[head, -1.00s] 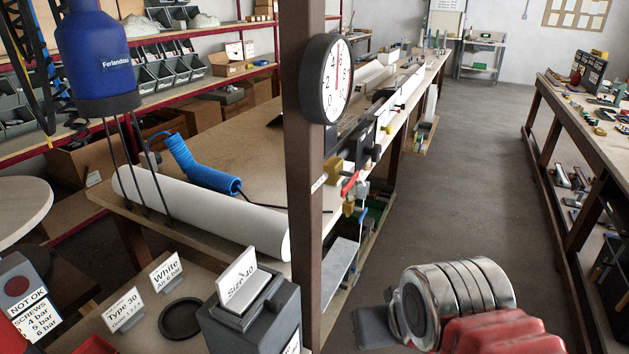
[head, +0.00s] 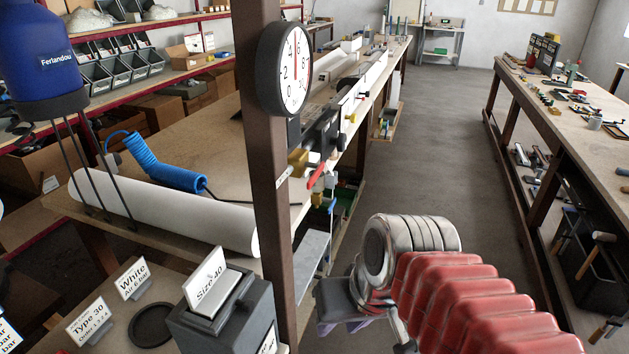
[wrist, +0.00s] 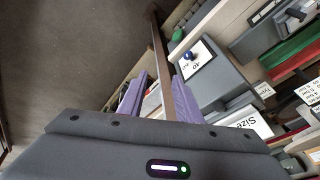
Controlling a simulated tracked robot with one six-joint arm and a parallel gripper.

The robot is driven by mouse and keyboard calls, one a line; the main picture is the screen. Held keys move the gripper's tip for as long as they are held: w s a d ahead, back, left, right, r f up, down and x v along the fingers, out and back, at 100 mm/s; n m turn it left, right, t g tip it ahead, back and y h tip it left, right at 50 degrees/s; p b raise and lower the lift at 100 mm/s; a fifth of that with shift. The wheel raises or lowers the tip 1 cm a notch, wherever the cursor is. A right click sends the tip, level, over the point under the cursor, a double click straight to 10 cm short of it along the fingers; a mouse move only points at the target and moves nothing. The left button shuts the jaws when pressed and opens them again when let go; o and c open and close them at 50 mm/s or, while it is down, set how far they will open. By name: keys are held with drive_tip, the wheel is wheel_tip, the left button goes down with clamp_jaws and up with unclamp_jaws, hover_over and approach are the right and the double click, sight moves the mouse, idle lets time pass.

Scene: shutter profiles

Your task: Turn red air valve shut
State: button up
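The red valve handle (head: 316,176) sits on brass and dark fittings (head: 301,160) on the bench side, just right of the brown post. A round white pressure gauge (head: 285,68) is on the post above it; its needle points about straight up. My gripper (head: 342,326) is low in the head view, below and right of the valve and clearly apart from it. In the wrist view my gripper (wrist: 158,88) shows two purple fingers spread with a gap, nothing held. I cannot make out the red handle in the wrist view.
The brown post (head: 263,200) stands close left of the valve. A grey box with a "Size 40" card (head: 206,277) is in the foreground. A white tube (head: 165,212) and blue coiled hose (head: 160,165) lie on the bench. The aisle floor (head: 430,150) at right is clear.

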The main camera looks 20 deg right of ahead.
drive_tip(key=y, duration=0.1)
drive_tip(key=m+t+y, duration=0.6)
drive_tip(key=t+y, duration=0.1)
drive_tip(key=y, duration=0.5)
approach(313, 182)
drive_tip(key=v, duration=0.3)
drive_tip(key=shift+d, duration=0.35)
drive_tip(key=shift+w+a, duration=0.1)
drive_tip(key=shift+x, duration=6.85)
drive_tip(key=shift+c, duration=0.5)
